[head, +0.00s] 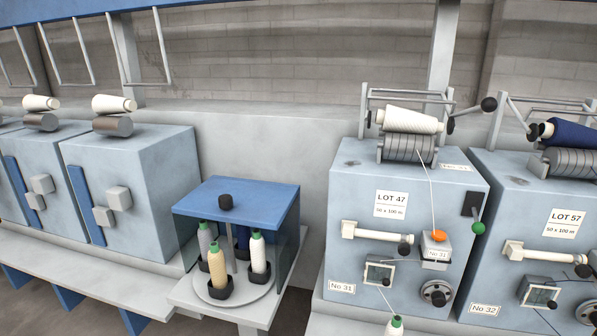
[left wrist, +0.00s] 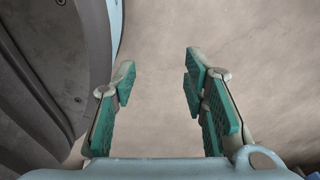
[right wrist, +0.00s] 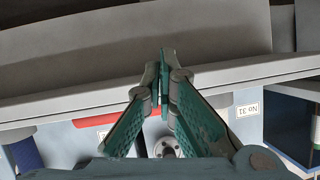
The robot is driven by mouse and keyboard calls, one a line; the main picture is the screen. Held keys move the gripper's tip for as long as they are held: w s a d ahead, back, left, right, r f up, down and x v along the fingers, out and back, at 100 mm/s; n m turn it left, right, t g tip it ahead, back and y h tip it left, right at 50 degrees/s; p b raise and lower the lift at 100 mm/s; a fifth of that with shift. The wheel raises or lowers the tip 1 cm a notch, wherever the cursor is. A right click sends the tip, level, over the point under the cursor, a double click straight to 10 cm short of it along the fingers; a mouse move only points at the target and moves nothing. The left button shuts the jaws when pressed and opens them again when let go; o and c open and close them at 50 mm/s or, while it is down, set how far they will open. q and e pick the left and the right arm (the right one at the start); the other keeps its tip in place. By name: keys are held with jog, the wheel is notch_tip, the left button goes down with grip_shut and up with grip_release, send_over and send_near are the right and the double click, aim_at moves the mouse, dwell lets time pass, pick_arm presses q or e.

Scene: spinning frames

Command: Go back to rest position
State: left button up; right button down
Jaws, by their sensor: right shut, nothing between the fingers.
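My left gripper (left wrist: 160,85) shows in the left wrist view with its green-padded fingers wide apart. Nothing is between them, and plain beige floor lies beyond. My right gripper (right wrist: 160,65) shows in the right wrist view with its fingertips together and nothing held. Beyond it are a grey ledge (right wrist: 60,110) and a blue-grey machine front with the label No 31 (right wrist: 247,110). Neither gripper shows in the head view.
Spinning unit No 31 (head: 345,265) carries a white yarn cone (head: 410,120). Unit No 32 (head: 515,200) stands at its right with a blue cone (head: 570,133). A blue-topped carousel (head: 240,190) holds several bobbins. Closed blue-grey boxes (head: 150,190) stand at the left.

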jog(key=s+a+f+n+g, duration=0.15)
jog(key=s+f+g, duration=0.35)
jog(key=s, duration=0.6)
jog(key=s+a+f+n+g+y, duration=0.1)
jog(key=s+f+n+g, duration=0.15)
jog(key=s+f, duration=0.65)
jog(key=s+a+f+n+g, duration=0.15)
jog(key=s+f+g, duration=0.25)
jog(key=s, duration=0.9)
pick_arm(q)
notch_tip(320, 180, up, 16)
jog(key=s+d+p, duration=0.1)
jog(key=d+p, duration=0.1)
jog(key=p, duration=1.5)
jog(key=shift+s+d+r+n, duration=0.15)
jog(key=shift+d+r+n, duration=0.15)
jog(key=shift+d, duration=0.1)
pick_arm(e)
notch_tip(320, 180, up, 16)
jog(key=s+a+m, duration=0.1)
jog(key=a, duration=0.1)
jog(key=shift+s+a+y, duration=0.3)
jog(key=shift+s, duration=0.05)
pick_arm(q)
jog(key=shift+a, duration=0.3)
pick_arm(e)
jog(key=shift+g, duration=0.25)
